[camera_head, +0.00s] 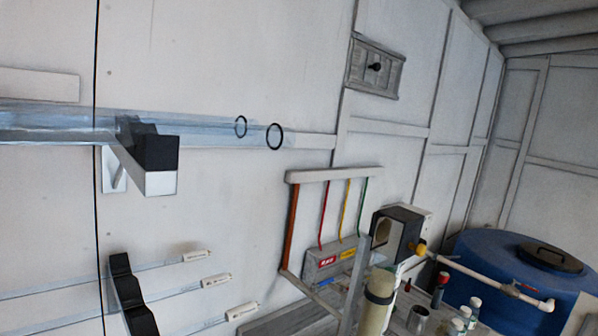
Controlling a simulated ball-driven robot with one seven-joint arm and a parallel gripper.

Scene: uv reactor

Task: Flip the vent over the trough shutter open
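My gripper does not show in this view.
Clear tubes (205,133) on a black-and-white wall bracket (148,160) cross the left side. Below are thin capped tubes (215,280) on a black rack (128,295). At lower right are a bench with bottles, a filter cylinder (376,305) and a blue tank (490,250).

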